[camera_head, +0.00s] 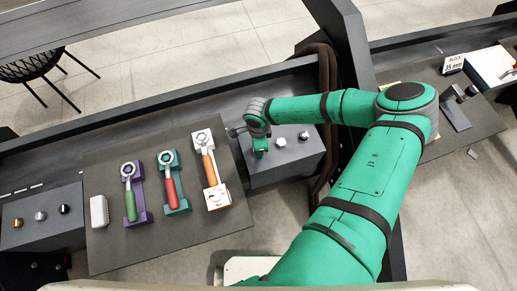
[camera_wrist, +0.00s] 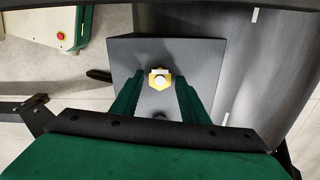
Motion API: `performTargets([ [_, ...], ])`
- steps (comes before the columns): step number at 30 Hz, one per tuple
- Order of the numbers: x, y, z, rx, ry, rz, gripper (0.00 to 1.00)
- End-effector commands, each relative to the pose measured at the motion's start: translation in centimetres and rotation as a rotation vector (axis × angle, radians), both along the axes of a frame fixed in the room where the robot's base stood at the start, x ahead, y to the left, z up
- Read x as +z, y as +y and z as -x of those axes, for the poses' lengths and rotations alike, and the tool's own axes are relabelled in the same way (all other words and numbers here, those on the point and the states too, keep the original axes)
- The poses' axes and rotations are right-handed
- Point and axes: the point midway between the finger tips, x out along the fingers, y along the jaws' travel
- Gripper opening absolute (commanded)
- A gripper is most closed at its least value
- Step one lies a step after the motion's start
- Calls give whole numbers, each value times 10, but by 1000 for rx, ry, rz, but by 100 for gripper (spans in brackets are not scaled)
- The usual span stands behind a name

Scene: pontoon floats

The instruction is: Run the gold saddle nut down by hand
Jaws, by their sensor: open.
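The gold saddle nut (camera_wrist: 160,79) shows in the wrist view as a gold hexagon with a pale round stud end in its middle. It sits on the top of a dark grey block (camera_wrist: 195,52). My gripper (camera_wrist: 157,84) is open, with one green finger on each side of the nut. I see gaps between the fingers and the nut. In the head view my gripper (camera_head: 260,148) points down over the left part of the grey block (camera_head: 272,176) and hides the nut there. Two silver-topped fasteners, a nearer one (camera_head: 281,142) and a farther one (camera_head: 304,135), stand to its right.
A dark board left of the block holds wrenches with green (camera_head: 130,206), red (camera_head: 171,190) and orange (camera_head: 209,168) handles, plus a white block (camera_head: 99,211). Another grey block (camera_head: 42,232) at far left carries gold, silver and black pieces. A dark beam (camera_head: 350,60) rises behind my arm.

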Motion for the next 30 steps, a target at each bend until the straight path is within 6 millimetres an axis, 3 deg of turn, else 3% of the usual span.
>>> performTargets([
  [11,0,-1,0,231,0,0,41],
  [30,0,-2,0,976,0,0,41],
])
